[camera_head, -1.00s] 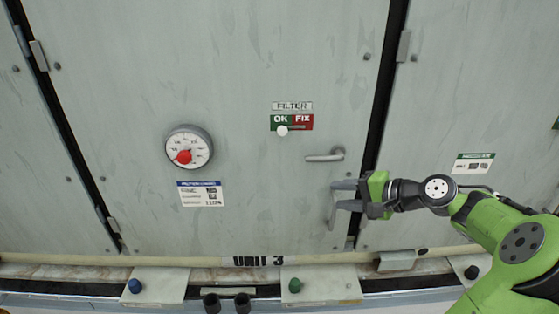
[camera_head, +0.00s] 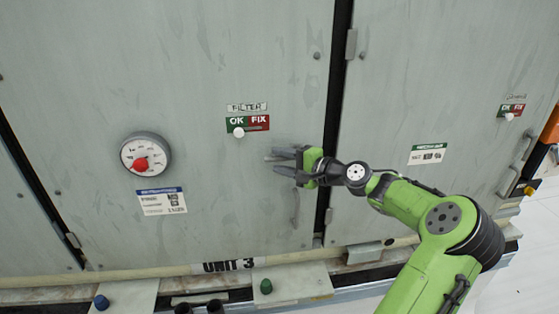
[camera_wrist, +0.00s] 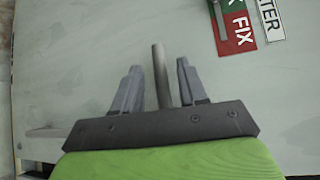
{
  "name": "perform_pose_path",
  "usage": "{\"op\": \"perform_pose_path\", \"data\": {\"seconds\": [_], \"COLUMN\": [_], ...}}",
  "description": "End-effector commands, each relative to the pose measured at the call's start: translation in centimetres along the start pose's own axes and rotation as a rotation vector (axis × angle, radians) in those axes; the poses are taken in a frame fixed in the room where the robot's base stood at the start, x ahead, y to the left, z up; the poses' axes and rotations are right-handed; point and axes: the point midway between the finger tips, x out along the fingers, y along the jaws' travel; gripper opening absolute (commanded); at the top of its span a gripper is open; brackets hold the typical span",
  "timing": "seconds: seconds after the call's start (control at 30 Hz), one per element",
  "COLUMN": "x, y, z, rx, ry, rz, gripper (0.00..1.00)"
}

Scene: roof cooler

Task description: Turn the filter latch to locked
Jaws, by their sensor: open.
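The filter latch is a grey lever (camera_head: 270,159) lying roughly level on the Unit 3 door, below the FILTER sign, partly hidden by my gripper in the head view. In the wrist view the lever (camera_wrist: 160,70) stands between my two fingers as a grey bar. My gripper (camera_head: 276,160) is open around the lever, one finger above it and one below. The wrist view shows gaps between the bar and both fingers (camera_wrist: 158,66). The lever's pivot end is hidden behind my gripper.
The OK/FIX plate (camera_head: 248,123) with a white knob (camera_head: 239,132) is just above left. A vertical pull handle (camera_head: 295,206) is below my gripper. A round gauge (camera_head: 146,156) is at left.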

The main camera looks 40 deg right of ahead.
Motion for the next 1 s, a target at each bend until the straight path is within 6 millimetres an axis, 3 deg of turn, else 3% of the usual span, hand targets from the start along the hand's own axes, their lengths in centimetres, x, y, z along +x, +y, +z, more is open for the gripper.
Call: {"op": "perform_pose_path", "data": {"seconds": [0.1,0.37,0.63,1.0], "x": [0.98,1.11,1.09,1.09], "y": [-0.04,-0.01,0.00,0.02], "z": [-0.01,-0.04,-0.02,-0.01], "rx": [-0.001,-0.001,-0.001,-0.005], "ry": [0.000,0.001,0.001,0.002], "rz": [0.000,0.001,0.001,0.005], "gripper": [0.42,0.40,0.00,0.00]}}
